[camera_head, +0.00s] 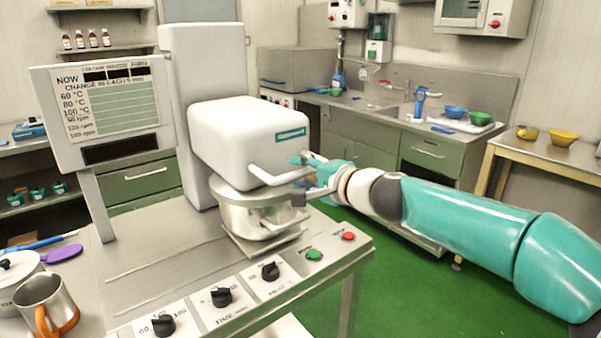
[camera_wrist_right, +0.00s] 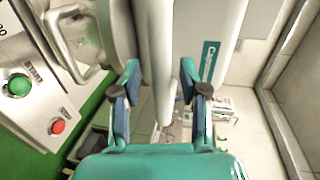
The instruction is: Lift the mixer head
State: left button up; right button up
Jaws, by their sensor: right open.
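The white mixer head (camera_head: 235,135) with a teal label is lowered over the steel bowl (camera_head: 255,218). A pale bar handle (camera_head: 278,179) sticks out from the head's front. My right gripper (camera_head: 300,178) comes in from the right at the handle's end, its fingers apart, one above and one below the bar. In the right wrist view the pale bar (camera_wrist_right: 158,50) lies between the two open fingers (camera_wrist_right: 159,78); I see a gap beside it, and contact is unclear. My left gripper is not in view.
The control panel has black knobs (camera_head: 221,296), a green button (camera_head: 314,255) and a red button (camera_head: 348,236). A display board (camera_head: 108,110) stands left of the mixer. A steel mug (camera_head: 42,300) is at the front left. Green floor lies open at right.

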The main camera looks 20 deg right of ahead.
jog(key=shift+w+a, duration=0.1)
jog(key=shift+w, duration=0.15)
